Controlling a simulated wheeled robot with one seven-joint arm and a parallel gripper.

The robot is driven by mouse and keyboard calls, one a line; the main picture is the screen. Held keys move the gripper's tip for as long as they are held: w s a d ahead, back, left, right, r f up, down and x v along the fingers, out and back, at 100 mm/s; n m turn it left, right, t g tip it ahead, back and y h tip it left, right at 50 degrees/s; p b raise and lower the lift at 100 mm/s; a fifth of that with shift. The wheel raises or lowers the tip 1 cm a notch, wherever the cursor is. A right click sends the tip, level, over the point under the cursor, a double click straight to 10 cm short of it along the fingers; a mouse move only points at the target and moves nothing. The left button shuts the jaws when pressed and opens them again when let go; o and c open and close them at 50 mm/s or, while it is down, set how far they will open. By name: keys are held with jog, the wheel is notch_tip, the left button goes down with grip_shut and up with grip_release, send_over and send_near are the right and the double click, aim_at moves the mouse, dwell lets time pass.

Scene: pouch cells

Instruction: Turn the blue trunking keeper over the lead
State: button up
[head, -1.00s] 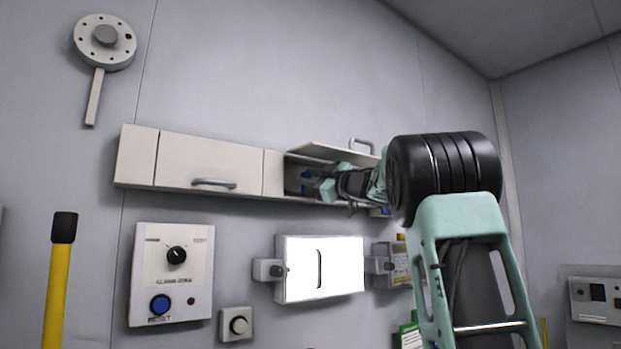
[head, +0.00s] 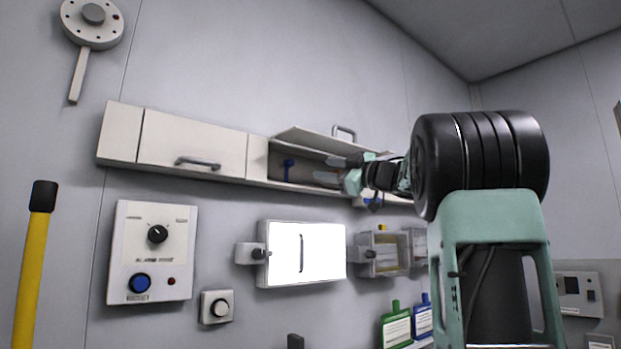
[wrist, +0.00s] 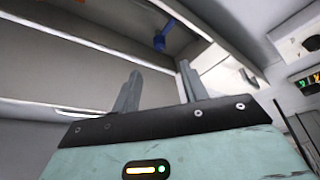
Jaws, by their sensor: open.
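A small blue keeper (head: 288,165) stands on the inside of the open wall cabinet, at its left end. It also shows at the top of the wrist view (wrist: 160,41), with a blue bar leading up from it. My gripper (head: 332,169) is in the cabinet's open front, to the right of the blue piece and apart from it. In the wrist view my gripper's two grey fingers (wrist: 160,72) are spread with nothing between them. I cannot make out the lead in either view.
The cabinet's raised door (head: 325,141) is just above my gripper, and its bottom edge is just below. A closed cabinet door (head: 193,141) is to the left. A lit white panel (head: 301,254) and a clear box (head: 384,254) are on the wall below.

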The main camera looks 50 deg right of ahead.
jog(key=b+v, duration=0.1)
jog(key=v, duration=0.4)
jog(key=shift+s+d+f, duration=0.1)
jog(key=shift+s, duration=0.1)
dwell(0.5)
